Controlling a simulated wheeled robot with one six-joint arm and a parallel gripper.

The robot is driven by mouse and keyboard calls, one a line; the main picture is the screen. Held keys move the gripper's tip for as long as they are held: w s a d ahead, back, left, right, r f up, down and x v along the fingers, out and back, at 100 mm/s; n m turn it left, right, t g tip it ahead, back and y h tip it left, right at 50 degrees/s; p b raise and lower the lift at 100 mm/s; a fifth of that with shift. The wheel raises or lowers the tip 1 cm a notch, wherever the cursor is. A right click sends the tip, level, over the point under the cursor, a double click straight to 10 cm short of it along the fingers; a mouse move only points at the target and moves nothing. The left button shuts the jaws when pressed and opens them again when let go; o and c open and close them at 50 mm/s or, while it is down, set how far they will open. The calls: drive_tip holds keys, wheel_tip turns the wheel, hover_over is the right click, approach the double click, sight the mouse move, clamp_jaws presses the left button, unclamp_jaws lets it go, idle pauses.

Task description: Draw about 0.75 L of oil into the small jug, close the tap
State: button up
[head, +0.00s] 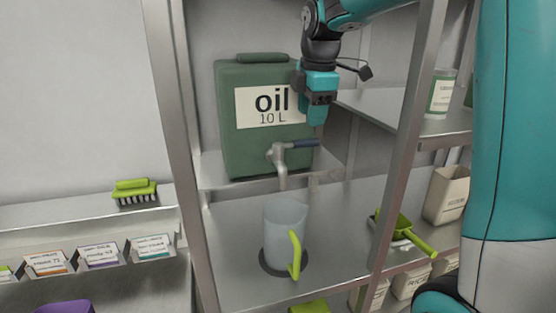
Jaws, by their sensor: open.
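The green oil canister (240,130), labelled "oil 10 L", stands on a raised metal shelf. Its metal tap (281,160) sticks out at the lower front, with a dark blue lever (303,143) pointing right. A translucent jug (284,232) with a lime green handle stands upright below the spout, on a dark round spot. I cannot make out any liquid in it or a stream from the spout. My gripper (318,118) is open and points down in front of the canister's right side, just above the lever and apart from it.
A metal post (410,140) stands right of the canister, and another (181,140) to the left. A green scoop (404,232) lies on the shelf at the right. A green brush (134,190) lies on the left ledge. The shelf left of the jug is clear.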

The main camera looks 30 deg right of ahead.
sight(308, 140)
drive_tip(key=f+b, duration=0.1)
drive_tip(key=f, duration=0.1)
drive_tip(key=f+b, duration=0.2)
drive_tip(key=w+f+b, duration=0.1)
drive_tip(key=f, duration=0.1)
drive_tip(key=shift+w+d+f+b, duration=0.1)
drive_tip(key=shift+d+f+b, duration=0.1)
drive_tip(key=shift+f+b, duration=0.2)
drive_tip(key=shift+r, duration=0.2)
drive_tip(key=shift+p, duration=0.3)
drive_tip(key=shift+f, duration=0.1)
clamp_jaws()
